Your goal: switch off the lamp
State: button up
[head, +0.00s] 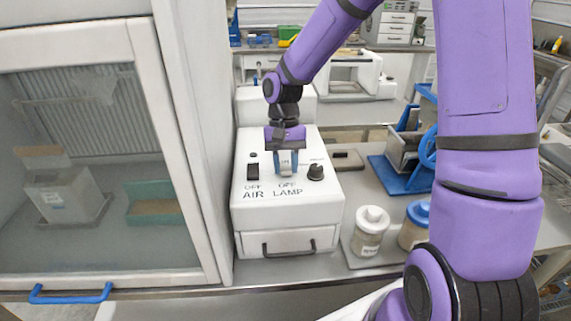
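The white control box (250,217) stands on the bench with a switch panel on its sloping top. The lettering AIR and LAMP (288,192) is printed along its front edge, with a small OFF above each word. A dark AIR switch (252,171) shows at the left of the panel. My gripper (286,168) points down right over the spot above the word LAMP. It hides the lamp switch there, so the switch's position does not show. I cannot tell whether the fingertips touch it, or whether they are open or shut.
A black knob (316,172) sits just right of my gripper. A drawer handle (288,247) is on the box's front. A glass-fronted cabinet (100,150) stands close on the left. White-lidded (370,232) and blue-lidded (414,226) jars and a blue-based device (402,175) stand on the right.

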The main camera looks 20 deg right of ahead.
jog(key=shift+c, duration=1.2)
jog(key=shift+s+a+t+h, duration=0.15)
jog(key=shift+s+t+h, duration=0.2)
jog(key=shift+t, duration=0.65)
jog(key=shift+s+f+t+h, duration=0.1)
jog(key=shift+t+h, duration=0.1)
jog(key=shift+t, duration=0.35)
jog(key=shift+f+t+h, duration=0.1)
jog(key=shift+t+h, duration=0.05)
jog(key=shift+t, duration=0.4)
jog(key=o, duration=0.9)
jog(key=shift+r, duration=0.1)
